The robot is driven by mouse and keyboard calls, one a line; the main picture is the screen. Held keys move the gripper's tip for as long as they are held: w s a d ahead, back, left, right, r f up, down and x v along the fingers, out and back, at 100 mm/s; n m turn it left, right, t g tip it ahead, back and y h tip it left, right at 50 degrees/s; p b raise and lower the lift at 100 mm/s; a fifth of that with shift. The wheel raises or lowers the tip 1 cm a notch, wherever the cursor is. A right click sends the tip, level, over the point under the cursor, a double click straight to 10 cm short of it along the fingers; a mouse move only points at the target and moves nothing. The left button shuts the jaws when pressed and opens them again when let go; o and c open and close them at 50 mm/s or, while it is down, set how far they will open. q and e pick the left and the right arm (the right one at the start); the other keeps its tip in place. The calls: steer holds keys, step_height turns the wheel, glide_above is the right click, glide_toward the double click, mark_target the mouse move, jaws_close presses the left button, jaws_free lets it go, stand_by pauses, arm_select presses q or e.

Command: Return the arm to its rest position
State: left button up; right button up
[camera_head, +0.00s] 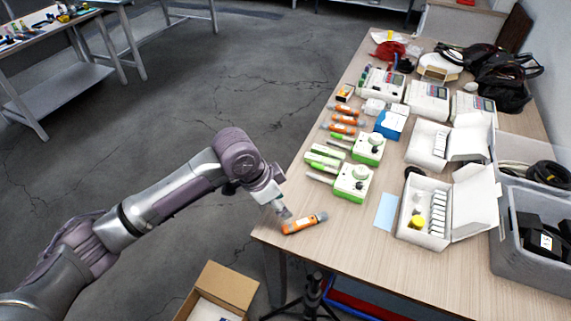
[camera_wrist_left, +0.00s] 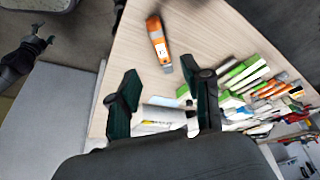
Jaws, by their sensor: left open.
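My left arm (camera_head: 175,193) reaches in from the left in the head view, and its gripper (camera_head: 284,211) hangs over the near left corner of the table. In the left wrist view the two dark fingers of this gripper (camera_wrist_left: 163,88) stand apart, with nothing held between them. An orange handheld device (camera_head: 305,223) lies on the tabletop just beside the fingertips in the head view. In the left wrist view this device (camera_wrist_left: 159,44) lies beyond the fingers, apart from them.
The wooden table (camera_head: 340,245) carries green-and-white instruments (camera_head: 352,183), more orange devices, open white boxes (camera_head: 425,212) and a grey bin (camera_head: 535,260). A cardboard box (camera_head: 218,291) and a black stand (camera_head: 312,293) are below its near edge. The floor left of the table is largely clear.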

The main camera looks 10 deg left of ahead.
arm_select(q)
steer(key=shift+s+f, duration=0.1)
steer(key=s+d+f+n+t+h, duration=0.1)
steer(key=s+f+n, duration=0.25)
steer(key=s, duration=0.65)
steer(key=s+a+f+n+y, duration=0.2)
steer(key=s+a+n, duration=0.2)
steer(key=s+a, duration=0.35)
steer(key=s+a+f+n+y, duration=0.2)
steer(key=s+a+n+y, duration=0.1)
steer(key=s+a, duration=0.45)
step_height(320, 180, down, 26)
steer(key=s+a+f+g, duration=0.1)
steer(key=s+f, duration=0.7)
steer(key=s+a+f+g, duration=0.1)
steer(key=s+a+f, duration=0.1)
steer(key=s+f, duration=0.6)
steer(key=shift+s+a+f, duration=0.3)
steer(key=shift+s, duration=0.25)
